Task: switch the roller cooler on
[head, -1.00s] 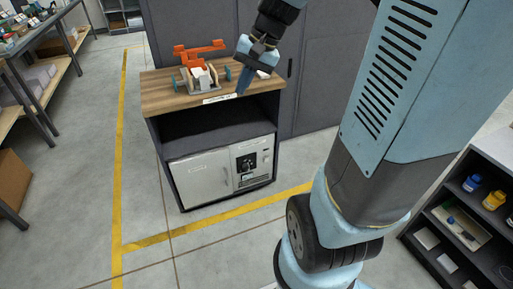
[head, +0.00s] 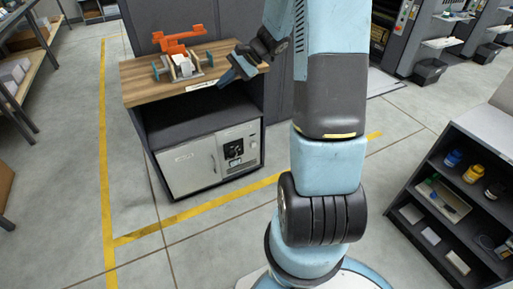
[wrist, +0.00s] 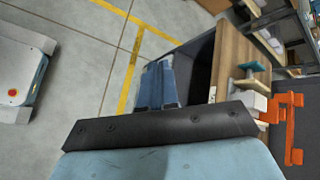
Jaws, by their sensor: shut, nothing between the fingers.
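A grey unit with a pale door sits in the lower bay of a dark cabinet (head: 140,115); I take it to be the roller cooler (head: 192,168). Its control panel (head: 233,150) on the right carries a black knob or switch, too small to read its setting. My gripper (head: 228,78) is shut and empty, near the front edge of the wooden top, above and apart from the panel. In the wrist view, the shut blue fingers (wrist: 160,72) appear beside the cabinet; the cooler's front cannot be made out there.
An orange bracket device (head: 178,42) and small blocks stand on the cabinet's wooden top (head: 140,85). A dark shelf (head: 465,190) with bottles stands at the right, a workbench (head: 20,85) at the left. The floor in front of the cabinet is clear.

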